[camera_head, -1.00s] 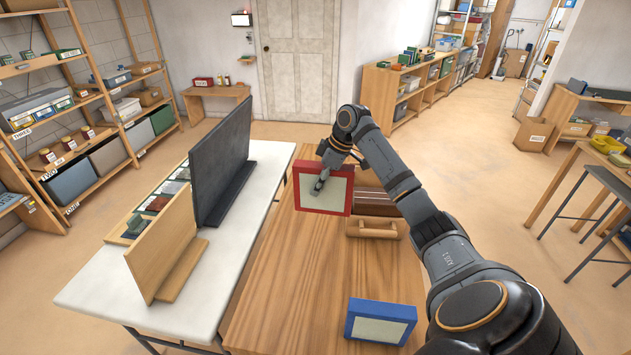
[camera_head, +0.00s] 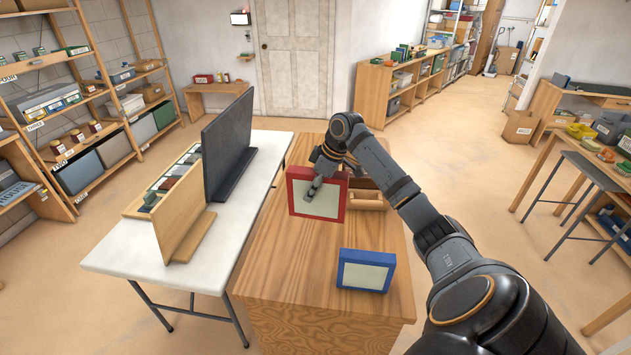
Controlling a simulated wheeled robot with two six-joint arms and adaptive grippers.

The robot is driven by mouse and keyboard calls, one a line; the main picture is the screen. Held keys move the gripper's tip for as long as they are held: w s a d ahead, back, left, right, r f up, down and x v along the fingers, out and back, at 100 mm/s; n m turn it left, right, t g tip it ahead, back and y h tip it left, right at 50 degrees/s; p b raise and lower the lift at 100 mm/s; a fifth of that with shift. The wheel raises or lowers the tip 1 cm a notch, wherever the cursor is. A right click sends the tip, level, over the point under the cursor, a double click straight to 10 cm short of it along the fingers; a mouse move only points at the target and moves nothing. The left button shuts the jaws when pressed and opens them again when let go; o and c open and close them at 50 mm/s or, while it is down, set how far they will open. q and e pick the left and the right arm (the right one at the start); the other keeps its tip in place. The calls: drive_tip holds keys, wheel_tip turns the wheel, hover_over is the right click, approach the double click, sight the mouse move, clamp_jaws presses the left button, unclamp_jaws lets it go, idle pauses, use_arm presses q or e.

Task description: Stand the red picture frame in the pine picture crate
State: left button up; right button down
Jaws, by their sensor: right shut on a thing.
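The red picture frame (camera_head: 342,207), with a pale cream panel, is upright and faces me over the wooden worktable. My right gripper (camera_head: 315,190) is shut on it, with the fingers in front of its panel. I cannot tell whether its lower edge touches the tabletop. The pine picture crate (camera_head: 368,204) is at the far part of the worktable, just behind and to the right of the red frame. The frame and my right arm hide much of the crate, and its slots are barely visible. My left gripper is not in view.
A blue picture frame (camera_head: 366,270) stands near the right edge of the wooden worktable (camera_head: 290,265). Left is a white table (camera_head: 140,262) with a dark upright panel (camera_head: 228,145), a wooden upright panel (camera_head: 180,215) and a tray of small items. The worktable's near left is clear.

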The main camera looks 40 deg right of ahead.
drive_tip(key=s+a+f+m+h, duration=0.1)
drive_tip(key=s+a+f+m, duration=0.35)
drive_tip(key=a+f, duration=0.75)
drive_tip(key=s+a+f+m+h, duration=0.25)
drive_tip(key=s+a+f, duration=0.25)
drive_tip(key=a+f, duration=0.8)
use_arm(q)
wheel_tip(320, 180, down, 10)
drive_tip(key=b, duration=1)
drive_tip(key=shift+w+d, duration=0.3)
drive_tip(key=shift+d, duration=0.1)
use_arm(e)
wheel_tip(320, 180, down, 10)
drive_tip(key=d, duration=0.1)
drive_tip(key=shift+t+y, duration=0.3)
drive_tip(key=shift+y, duration=0.15)
